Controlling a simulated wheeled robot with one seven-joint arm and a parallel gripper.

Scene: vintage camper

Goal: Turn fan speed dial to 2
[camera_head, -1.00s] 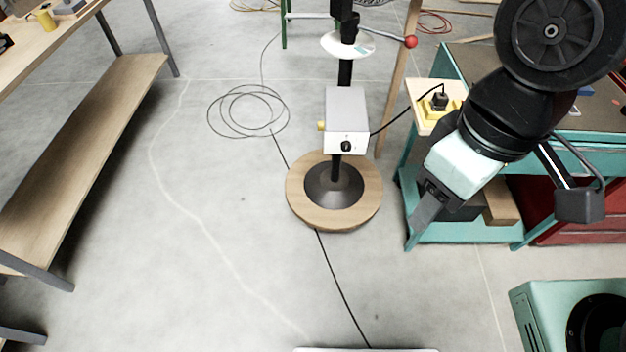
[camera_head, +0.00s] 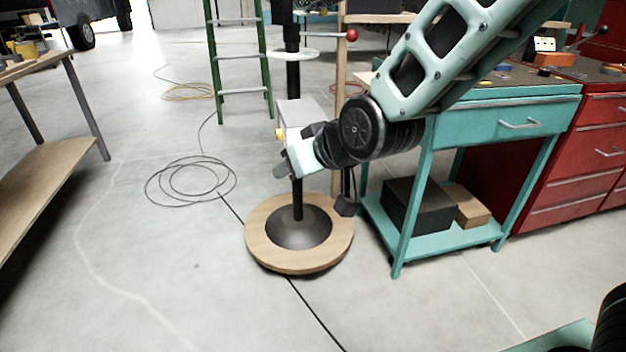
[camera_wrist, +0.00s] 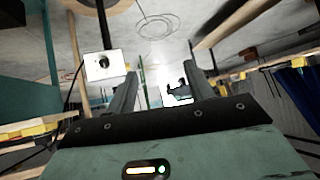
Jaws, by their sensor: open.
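The fan's pale control box (camera_head: 290,110) is mounted on a black pole above a round wooden base (camera_head: 262,250). In the wrist view the box (camera_wrist: 97,73) is left of my open, empty fingers (camera_wrist: 163,68). Its black dial (camera_wrist: 103,61) is visible there, apart from the fingers. The dial's setting is too small to read.
A teal cart (camera_head: 470,238) with boxes on its lower shelf stands to the right, beside red drawers (camera_head: 590,150). A wooden bench (camera_head: 45,190) is at left. Cable coils (camera_head: 190,180) lie on the floor.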

